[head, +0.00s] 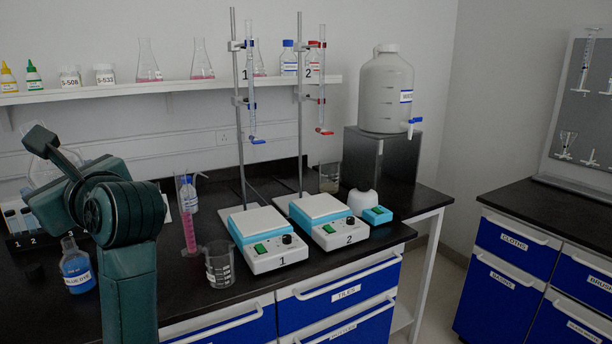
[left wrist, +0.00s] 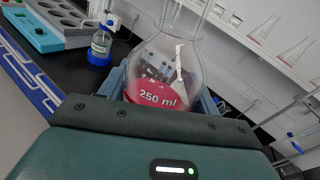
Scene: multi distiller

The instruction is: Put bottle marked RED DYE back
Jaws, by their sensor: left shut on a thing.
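My left gripper (left wrist: 165,92) is shut around a clear glass flask (left wrist: 192,62) with red liquid at its bottom and "250 ml" printed on it. No RED DYE lettering is readable. In the head view my left arm hides the fingertips; a clear glass outline (head: 42,172) shows behind the arm, and I cannot tell if it is the held flask. A bottle marked BLUE DYE (head: 77,268) stands open on the bench at left. No bottle readable as RED DYE shows. My right gripper is out of view.
A rack (head: 22,240) numbered 1 and 2 is partly behind my arm. A pink-filled cylinder (head: 189,232) and a beaker (head: 219,264) stand right of it. Two hotplates (head: 267,240) have burette stands behind. A wall shelf (head: 120,90) holds bottles and flasks. A black cap (head: 35,271) lies left.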

